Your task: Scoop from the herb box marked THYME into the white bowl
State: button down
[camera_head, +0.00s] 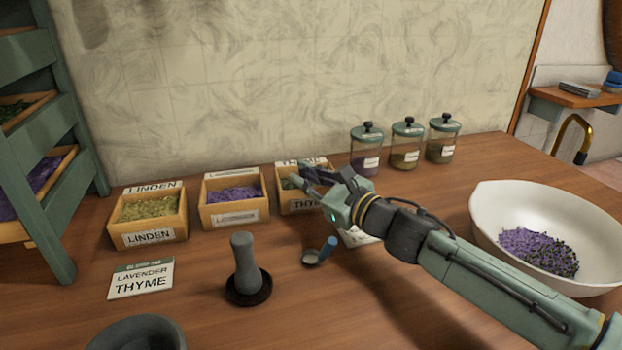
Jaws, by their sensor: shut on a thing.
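The box marked THYME (303,204) is the rightmost of three wooden herb boxes at the back of the table, with dark green herb in it. My gripper (312,177) is over this box and covers its right part. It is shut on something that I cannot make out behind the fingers. The white bowl (490,215) stands at the right, apart from my gripper, with purple and darker bits inside.
The LINDEN box (148,220) and a box of purple herb (235,200) stand to the left. Three lidded jars (407,146) stand behind. A pestle (243,262), a LAVENDER THYME card (141,279) and a dark mortar (137,333) are in front. Bare table lies at the front middle.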

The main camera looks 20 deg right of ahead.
jog(key=shift+a, duration=0.55)
jog(key=shift+r+p, duration=2)
jog(key=shift+r, duration=2.2)
jog(key=shift+d, duration=0.1)
